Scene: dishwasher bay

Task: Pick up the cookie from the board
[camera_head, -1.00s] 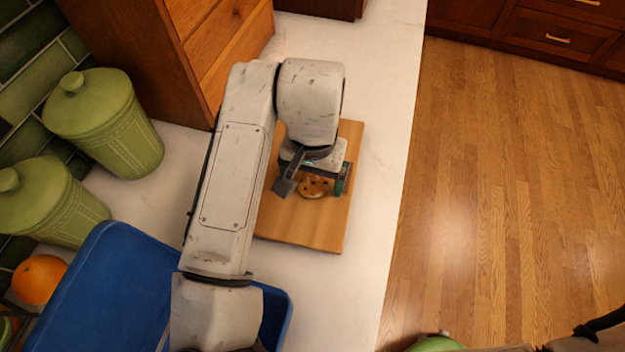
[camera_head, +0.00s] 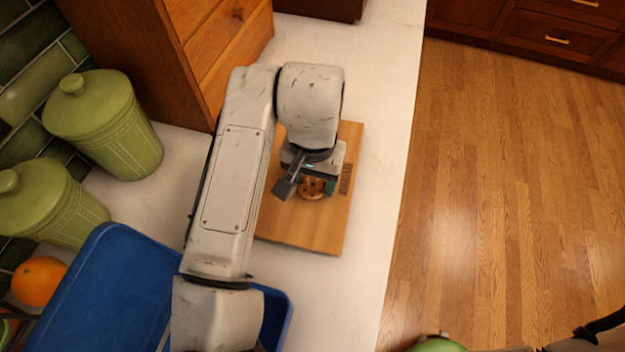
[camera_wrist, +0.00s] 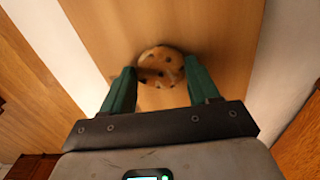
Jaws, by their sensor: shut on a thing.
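The cookie (camera_head: 312,188) is round and brown with dark chips. It is at the wooden board (camera_head: 300,228), and I cannot tell whether it touches the board. My gripper (camera_head: 309,188) is over the board with its fingers shut on the cookie, one on each side. In the wrist view the cookie (camera_wrist: 160,66) sits between the two green fingertips of my gripper (camera_wrist: 161,84), with the board (camera_wrist: 215,25) behind it. My gripper hides part of the cookie in the head view.
A blue tray (camera_head: 100,290) lies at the lower left, beside an orange (camera_head: 38,281). Two green lidded canisters (camera_head: 105,125) stand by the tiled wall. A wooden cabinet (camera_head: 190,50) rises at the back left. The white counter (camera_head: 375,130) is clear right of the board.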

